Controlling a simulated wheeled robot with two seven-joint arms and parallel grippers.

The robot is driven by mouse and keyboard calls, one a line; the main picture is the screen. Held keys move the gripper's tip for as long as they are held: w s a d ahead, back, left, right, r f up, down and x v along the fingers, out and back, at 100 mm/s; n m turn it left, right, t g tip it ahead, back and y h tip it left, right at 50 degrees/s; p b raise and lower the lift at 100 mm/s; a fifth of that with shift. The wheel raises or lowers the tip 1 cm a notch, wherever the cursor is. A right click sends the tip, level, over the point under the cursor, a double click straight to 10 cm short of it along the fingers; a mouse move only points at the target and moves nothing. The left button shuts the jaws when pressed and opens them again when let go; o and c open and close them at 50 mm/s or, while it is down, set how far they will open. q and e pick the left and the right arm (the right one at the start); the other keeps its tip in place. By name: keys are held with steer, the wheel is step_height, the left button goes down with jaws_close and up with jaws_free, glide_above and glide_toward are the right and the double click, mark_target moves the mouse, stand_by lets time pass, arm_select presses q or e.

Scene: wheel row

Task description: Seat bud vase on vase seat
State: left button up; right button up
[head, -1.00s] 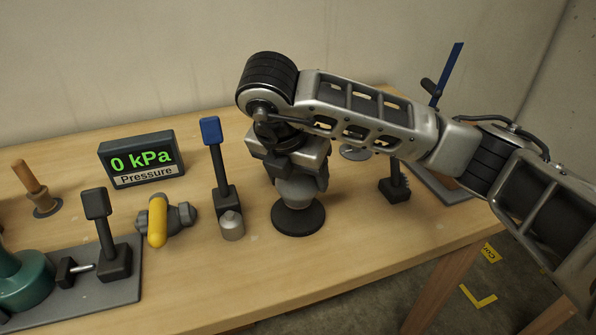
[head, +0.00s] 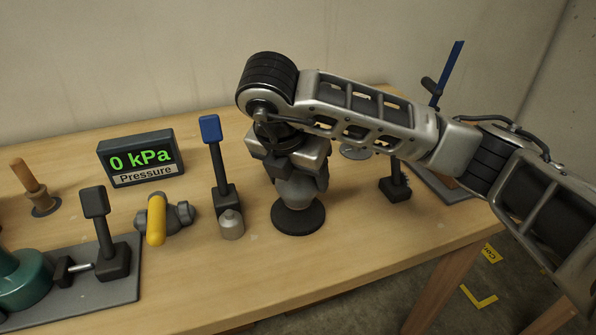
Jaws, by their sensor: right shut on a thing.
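My right gripper (head: 298,178) points down and is shut on the grey bud vase (head: 297,192). The vase is upright, and its upper part is hidden between the fingers. The vase is right over the dark round vase seat (head: 298,219), and its base meets or nearly meets the seat's top. I cannot tell whether it rests fully on the seat. My left gripper does not show.
Left of the vase stand a blue-handled lever (head: 218,165) with a small metal cylinder (head: 231,224), a yellow-handled valve (head: 157,220) and a pressure display (head: 141,158) reading 0 kPa. A dark clamp (head: 395,186) stands to the right. The table's front middle is clear.

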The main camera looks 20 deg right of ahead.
steer(key=shift+f+b, duration=0.8)
steer(key=shift+f, duration=0.05)
stand_by(0.8)
steer(key=shift+f+b, duration=0.5)
steer(key=shift+b, duration=0.35)
stand_by(1.2)
steer(key=o, duration=1)
steer(key=shift+c, duration=0.2)
steer(key=shift+r, duration=0.2)
steer(key=shift+p+v, duration=1.5)
steer(key=shift+p, duration=0.1)
steer(key=shift+r, duration=0.1)
